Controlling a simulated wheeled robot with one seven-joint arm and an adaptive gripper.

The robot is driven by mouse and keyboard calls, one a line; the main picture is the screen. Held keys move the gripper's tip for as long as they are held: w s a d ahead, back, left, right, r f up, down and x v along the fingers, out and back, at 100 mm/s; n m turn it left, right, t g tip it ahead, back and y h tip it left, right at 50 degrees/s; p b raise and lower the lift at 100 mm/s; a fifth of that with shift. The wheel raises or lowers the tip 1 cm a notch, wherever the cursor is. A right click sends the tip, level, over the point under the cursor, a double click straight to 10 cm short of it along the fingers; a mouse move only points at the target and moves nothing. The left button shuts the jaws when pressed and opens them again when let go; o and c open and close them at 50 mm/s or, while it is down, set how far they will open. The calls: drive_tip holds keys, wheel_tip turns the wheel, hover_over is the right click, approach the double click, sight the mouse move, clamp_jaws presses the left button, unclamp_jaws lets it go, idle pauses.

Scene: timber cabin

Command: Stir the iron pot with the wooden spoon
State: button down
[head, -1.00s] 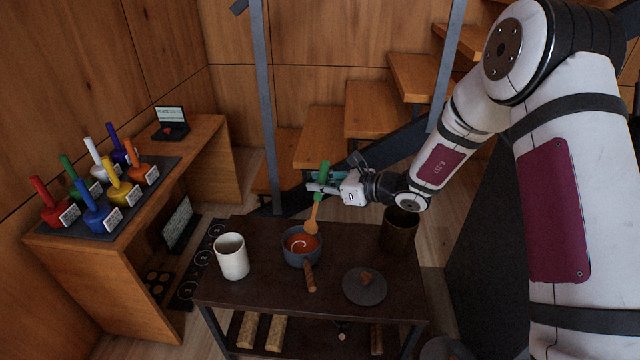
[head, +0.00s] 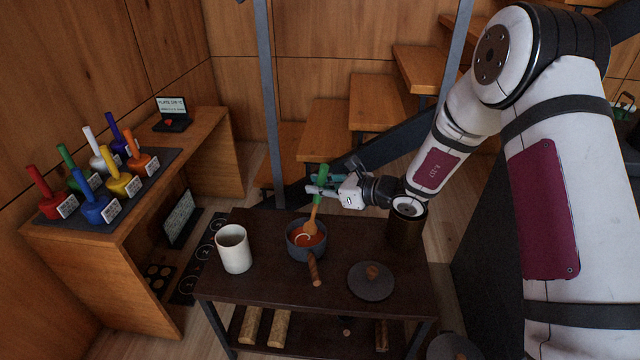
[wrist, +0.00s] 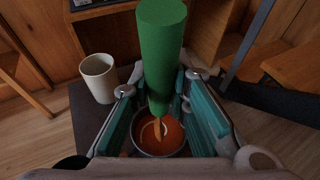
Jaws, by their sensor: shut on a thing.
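The iron pot (head: 291,248) stands on the dark table, holding orange-red soup with a pale swirl; its wooden handle (head: 314,269) points toward the front. My gripper (head: 318,190) is above the pot, shut on the green handle of the wooden spoon (head: 314,215). The spoon is nearly upright, with its wooden end down inside the pot at the soup. In the wrist view the green handle (wrist: 162,50) stands between the teal finger pads, and the pot (wrist: 137,150) lies below. The spoon's tip is hidden in or against the soup.
A white mug (head: 234,250) stands left of the pot. A dark lid (head: 370,283) with a wooden knob lies to the right. A dark canister (head: 405,226) stands at the back right.

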sight(316, 203)
drive_tip(key=shift+w+a+f+b, duration=0.1)
drive_tip(key=shift+a+f+b, duration=0.1)
drive_tip(key=shift+f+b, duration=0.75)
drive_tip(key=shift+w+a+f+b, duration=0.15)
drive_tip(key=shift+f+b, duration=0.5)
drive_tip(key=shift+f, duration=0.55)
drive_tip(key=shift+w+a+f+b, duration=0.1)
drive_tip(key=shift+a+f+b, duration=0.1)
drive_tip(key=shift+f+b, duration=0.75)
drive_tip(key=shift+d, duration=0.15)
